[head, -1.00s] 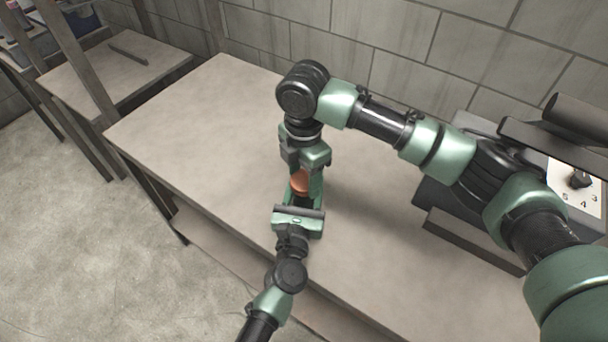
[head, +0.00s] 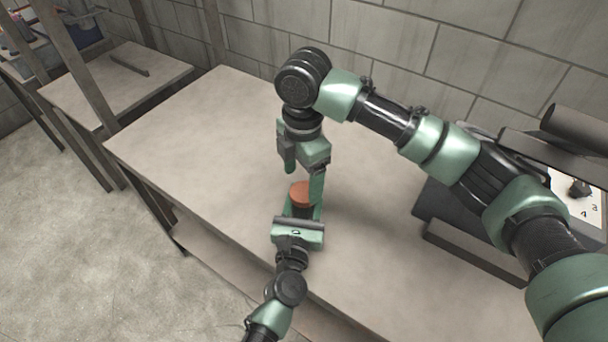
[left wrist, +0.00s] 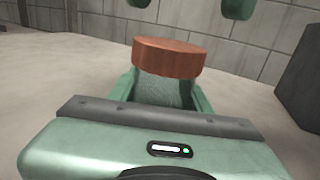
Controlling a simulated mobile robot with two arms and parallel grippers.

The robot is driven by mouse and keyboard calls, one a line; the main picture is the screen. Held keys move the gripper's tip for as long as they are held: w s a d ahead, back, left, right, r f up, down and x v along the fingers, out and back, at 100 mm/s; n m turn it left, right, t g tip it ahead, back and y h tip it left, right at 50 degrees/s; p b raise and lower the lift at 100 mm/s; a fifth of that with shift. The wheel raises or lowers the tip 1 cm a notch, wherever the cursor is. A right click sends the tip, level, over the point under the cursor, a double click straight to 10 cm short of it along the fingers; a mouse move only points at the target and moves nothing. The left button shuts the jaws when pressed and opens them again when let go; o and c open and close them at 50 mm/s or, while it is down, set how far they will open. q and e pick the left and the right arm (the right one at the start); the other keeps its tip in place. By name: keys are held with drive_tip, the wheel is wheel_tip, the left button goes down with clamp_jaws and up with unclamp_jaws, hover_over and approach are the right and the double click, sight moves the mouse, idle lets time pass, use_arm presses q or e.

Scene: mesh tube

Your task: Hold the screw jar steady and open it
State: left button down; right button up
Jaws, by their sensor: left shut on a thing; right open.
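The screw jar has a reddish-brown lid (head: 301,193); in the left wrist view the lid (left wrist: 168,58) sits level on the jar's grey-green body (left wrist: 160,91). My left gripper (head: 303,211) is shut on the jar's body from the front, one finger on each side below the lid. Its fingers partly hide the body. My right gripper (head: 303,176) points down from above and is open, its fingers spread apart. In the left wrist view its fingertips (left wrist: 189,7) show above and behind the lid, clear of it.
The jar is over the workbench (head: 215,120), whose left part is bare. A dark machine with a numbered dial (head: 583,203) stands at the right. A block wall (head: 400,40) closes off the back. A smaller table (head: 115,85) stands at the far left.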

sight(304, 191)
drive_tip(key=shift+w+a+r+m, duration=0.1)
drive_tip(key=shift+a+r+m, duration=0.05)
drive_tip(key=shift+r+m, duration=0.4)
use_arm(q)
drive_tip(key=shift+d, duration=0.1)
use_arm(e)
drive_tip(key=m, duration=0.4)
drive_tip(key=shift+r, duration=0.25)
drive_tip(key=m, duration=0.7)
drive_tip(key=shift+w+r, duration=0.1)
drive_tip(key=shift+r, duration=0.3)
drive_tip(key=m, duration=0.4)
drive_tip(key=shift+r+m, duration=0.25)
drive_tip(key=shift+r, duration=0.05)
drive_tip(key=m, duration=0.5)
drive_tip(key=shift+d+r, duration=0.3)
drive_tip(key=shift+f+m, duration=0.4)
drive_tip(key=shift+f, duration=3.55)
drive_tip(key=c, duration=1.5)
